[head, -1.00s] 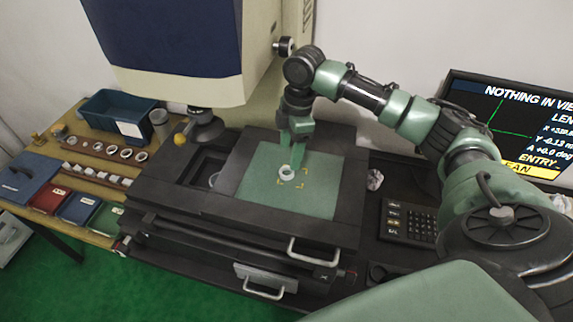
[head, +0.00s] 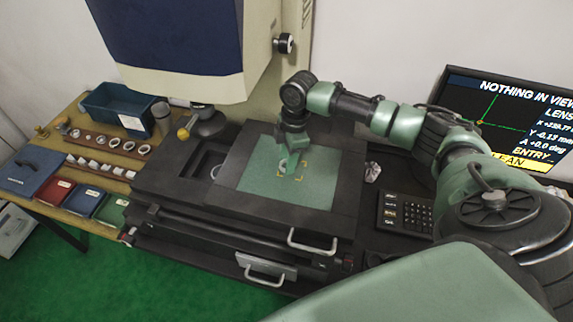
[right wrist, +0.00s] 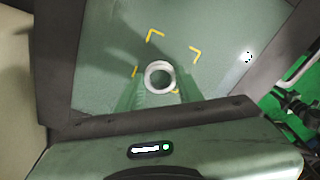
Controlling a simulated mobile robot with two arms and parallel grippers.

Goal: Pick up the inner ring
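The inner ring, a small pale metal ring (head: 283,163), is on the green stage plate (head: 315,195), among yellow corner marks. In the head view my right gripper (head: 291,172) comes down over it and hides part of it. In the right wrist view the whole ring (right wrist: 147,77) shows at the fingertips of my right gripper (right wrist: 160,88), with one finger to each side. The fingers are apart; I cannot tell whether either touches the ring. My left gripper is not in view.
A dark frame (head: 226,207) surrounds the stage plate. The machine's lens (head: 205,122) hangs to the left. A wooden bench (head: 75,208) at left holds rings, a blue bin (head: 118,108) and coloured boxes. A keypad (head: 407,214) and a monitor (head: 500,125) stand at right.

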